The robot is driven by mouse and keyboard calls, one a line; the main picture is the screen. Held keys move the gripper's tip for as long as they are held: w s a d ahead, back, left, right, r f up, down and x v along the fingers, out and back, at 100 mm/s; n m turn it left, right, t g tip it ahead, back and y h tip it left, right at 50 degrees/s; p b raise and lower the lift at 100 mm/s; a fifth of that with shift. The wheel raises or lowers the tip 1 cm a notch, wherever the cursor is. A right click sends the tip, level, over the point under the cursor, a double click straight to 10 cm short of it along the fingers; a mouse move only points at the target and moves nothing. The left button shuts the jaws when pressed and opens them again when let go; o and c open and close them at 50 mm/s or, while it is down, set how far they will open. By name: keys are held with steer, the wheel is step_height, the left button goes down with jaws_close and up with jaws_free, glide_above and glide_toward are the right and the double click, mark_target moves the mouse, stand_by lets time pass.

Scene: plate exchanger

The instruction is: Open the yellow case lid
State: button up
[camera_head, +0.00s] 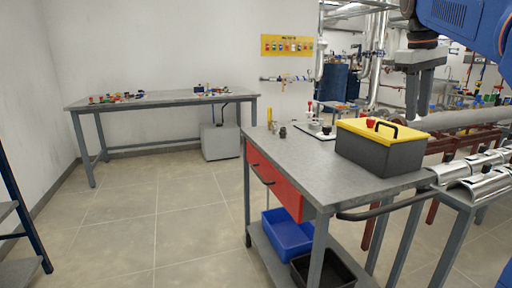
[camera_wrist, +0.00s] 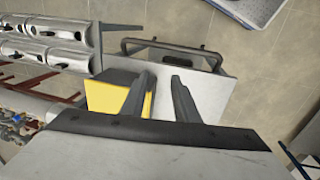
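The yellow case has a dark grey body (camera_head: 375,157) and stands on the right part of the grey workbench. Its yellow lid (camera_head: 362,132) lies shut on the body, with a black handle (camera_head: 386,127) on top. My gripper (camera_head: 418,106) points down, above and to the right of the case in the head view, apart from it. In the wrist view the two fingers (camera_wrist: 163,78) stand apart with nothing between them. The yellow lid (camera_wrist: 104,98) shows left of them, partly hidden by the left finger.
The workbench (camera_head: 285,165) has a red drawer (camera_head: 273,183), a side rail (camera_head: 385,210), and a blue bin (camera_head: 288,234) below. Silver pipe covers (camera_head: 480,170) lie at right.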

steer(key=s+a+f+t, duration=0.1)
steer(key=s+a+f, duration=0.2)
steer(key=s+f, duration=0.3)
steer(key=s+a+f+m+t, duration=0.1)
steer(key=s+a+f, duration=0.3)
steer(key=f, duration=0.5)
steer(key=shift+s+a+m+y, duration=0.3)
steer(key=shift+s+y, duration=0.1)
steer(key=shift+s, duration=0.75)
steer(key=s+a+f, duration=0.1)
steer(key=s+f, duration=0.3)
steer(key=f, duration=0.2)
steer(key=s+a+f+m+t, duration=0.1)
steer(key=s+a+f, duration=0.1)
steer(key=s+f, duration=0.2)
steer(key=s+a+f+m+t+y, duration=0.1)
steer(key=s+f, duration=0.3)
steer(key=f, duration=0.6)
steer(key=shift+s+a, duration=0.35)
steer(key=shift+c, duration=0.7)
steer(key=shift+s+f, duration=0.15)
steer(key=shift+f, duration=0.25)
jaws_close()
steer(key=shift+a, duration=0.15)
